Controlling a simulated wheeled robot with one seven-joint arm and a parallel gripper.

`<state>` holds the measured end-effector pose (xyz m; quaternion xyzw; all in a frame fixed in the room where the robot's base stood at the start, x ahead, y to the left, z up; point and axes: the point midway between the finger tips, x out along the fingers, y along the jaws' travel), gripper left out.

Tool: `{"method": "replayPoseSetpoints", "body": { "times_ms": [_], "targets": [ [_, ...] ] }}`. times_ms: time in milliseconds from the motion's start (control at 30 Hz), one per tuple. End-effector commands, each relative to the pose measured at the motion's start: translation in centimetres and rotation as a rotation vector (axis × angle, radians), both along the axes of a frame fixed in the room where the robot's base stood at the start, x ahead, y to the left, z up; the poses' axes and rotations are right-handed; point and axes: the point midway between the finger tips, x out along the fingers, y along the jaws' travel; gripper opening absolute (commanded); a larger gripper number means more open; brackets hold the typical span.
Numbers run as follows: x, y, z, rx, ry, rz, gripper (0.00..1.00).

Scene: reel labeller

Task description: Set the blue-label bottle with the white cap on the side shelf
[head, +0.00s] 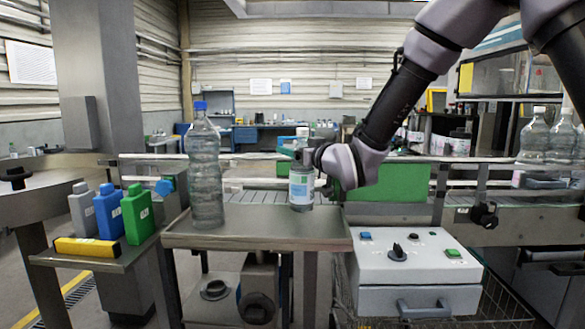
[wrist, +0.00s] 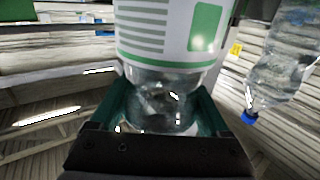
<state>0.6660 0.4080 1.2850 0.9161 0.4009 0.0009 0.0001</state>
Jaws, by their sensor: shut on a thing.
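My gripper (head: 303,157) is shut on the upper part of a clear bottle (head: 302,188), which hangs upright below it in the head view. Its label is white with a green square and a bluish patch. In the wrist view the label (wrist: 170,28) shows a green square and stripes, and the jaws (wrist: 160,112) close around the clear shoulder.
A tall clear bottle with a blue cap (head: 205,170) stands on the left of the shelf and shows in the wrist view (wrist: 285,55). Grey, blue and green jugs (head: 138,214) stand on a lower ledge at left. A control box (head: 415,262) is at right. The shelf's middle is clear.

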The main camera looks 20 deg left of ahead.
Motion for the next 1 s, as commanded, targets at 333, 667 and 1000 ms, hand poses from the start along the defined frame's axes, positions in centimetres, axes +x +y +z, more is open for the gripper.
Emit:
{"method": "replayPoseSetpoints", "body": {
  "times_ms": [333,667,1000],
  "targets": [
    [0.0,0.0,-3.5,-0.001,-0.001,0.000,0.00],
    [0.0,0.0,-3.8,0.000,-0.001,0.000,0.00],
    [0.0,0.0,-3.7,-0.001,0.001,0.000,1.00]
  ]
}}
